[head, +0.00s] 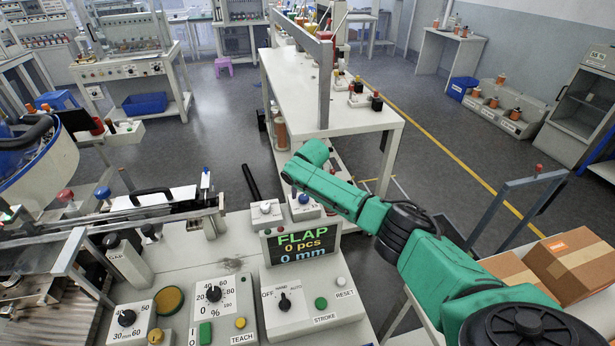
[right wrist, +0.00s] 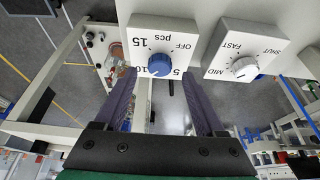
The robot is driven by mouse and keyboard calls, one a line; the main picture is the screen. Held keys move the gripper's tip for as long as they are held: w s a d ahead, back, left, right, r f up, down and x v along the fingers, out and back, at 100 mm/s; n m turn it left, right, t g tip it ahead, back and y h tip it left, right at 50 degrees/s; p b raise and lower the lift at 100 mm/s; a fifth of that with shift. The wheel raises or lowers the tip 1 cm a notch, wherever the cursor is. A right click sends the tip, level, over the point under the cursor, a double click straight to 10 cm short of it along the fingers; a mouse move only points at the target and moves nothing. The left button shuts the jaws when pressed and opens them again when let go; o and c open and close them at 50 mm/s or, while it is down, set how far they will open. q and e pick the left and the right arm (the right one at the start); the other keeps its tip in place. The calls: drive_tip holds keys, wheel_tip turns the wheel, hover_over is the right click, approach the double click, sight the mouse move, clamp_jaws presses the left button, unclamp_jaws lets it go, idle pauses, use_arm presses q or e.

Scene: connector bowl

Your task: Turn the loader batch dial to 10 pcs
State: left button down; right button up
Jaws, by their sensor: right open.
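The loader batch dial has a blue knob (right wrist: 159,65) on a white box (right wrist: 140,27) marked OFF, 5, 10, 15 and pcs. Its numbers appear turned in the right wrist view, and I cannot tell which mark the knob points at. The blue knob (head: 303,198) also shows small in the head view, beside the arm. My right gripper (right wrist: 160,82) is open, with one finger on each side of the knob in the picture; I see no clear contact. Its fingers are hidden in the head view by my right arm (head: 340,192). My left gripper is not in view.
A FAST/MID/SHUT dial (right wrist: 243,68) sits close beside the batch dial. A display (head: 300,245) below reads FLAP, 0 pcs, 0 mm. The front panel has several more knobs and buttons, including a mode selector (head: 285,302). A white bench (head: 340,118) stands behind.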

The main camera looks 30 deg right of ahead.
drive_tip(key=v, duration=1.1)
drive_tip(key=shift+r+b, duration=0.25)
drive_tip(key=shift+b, duration=0.2)
drive_tip(key=shift+s+r, duration=0.1)
drive_tip(key=shift+s, duration=0.05)
